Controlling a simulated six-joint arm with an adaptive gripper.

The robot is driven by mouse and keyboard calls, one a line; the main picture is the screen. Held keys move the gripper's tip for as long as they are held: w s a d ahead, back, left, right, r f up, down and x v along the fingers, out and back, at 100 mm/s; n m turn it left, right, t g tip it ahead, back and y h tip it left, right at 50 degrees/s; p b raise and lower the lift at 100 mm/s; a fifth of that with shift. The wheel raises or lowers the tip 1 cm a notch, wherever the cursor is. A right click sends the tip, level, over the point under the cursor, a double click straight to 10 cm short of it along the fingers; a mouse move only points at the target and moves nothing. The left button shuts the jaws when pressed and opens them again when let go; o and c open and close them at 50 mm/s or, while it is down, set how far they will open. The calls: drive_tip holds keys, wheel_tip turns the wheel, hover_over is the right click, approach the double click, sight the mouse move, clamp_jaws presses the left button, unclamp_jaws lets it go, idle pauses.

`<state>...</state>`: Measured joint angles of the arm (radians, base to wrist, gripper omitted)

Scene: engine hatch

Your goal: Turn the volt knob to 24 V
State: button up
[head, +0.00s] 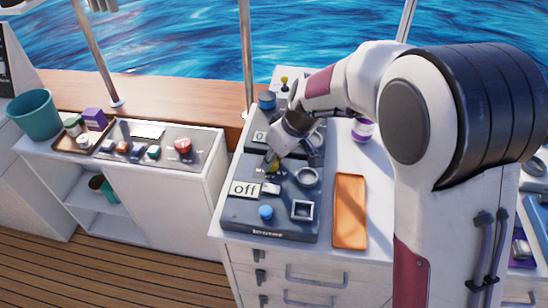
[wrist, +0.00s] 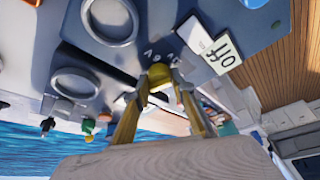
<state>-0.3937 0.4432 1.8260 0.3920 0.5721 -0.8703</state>
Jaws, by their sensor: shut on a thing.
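The volt knob (wrist: 158,73) is small, yellow and round, and sits on the dark inverter panel (head: 238,209). In the head view the yellow knob (head: 274,168) is partly covered by the fingers. My gripper (head: 272,161) reaches down to it from above. In the wrist view my gripper (wrist: 160,82) has one fingertip on each side of the knob and is shut on it. Small markings next to the knob are upside down and partly hidden, so I cannot tell its setting.
An orange tray (head: 350,211) lies to the right.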

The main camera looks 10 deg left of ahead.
drive_tip(key=shift+s+a+m+t+h, duration=0.1)
drive_tip(key=shift+m+t+h, duration=0.4)
drive_tip(key=shift+m, duration=1.3)
drive_tip(key=shift+m+t+h, duration=0.3)
drive_tip(key=shift+m+h, duration=0.2)
drive_tip(key=shift+m, duration=1.4)
drive_tip(key=o, duration=1.1)
drive_tip(key=shift+s+r, duration=0.1)
drive_tip(key=shift+r, duration=0.1)
drive_tip(key=v, duration=1.1)
drive_tip(key=shift+s+a+r, duration=0.2)
drive_tip(key=shift+r, duration=0.1)
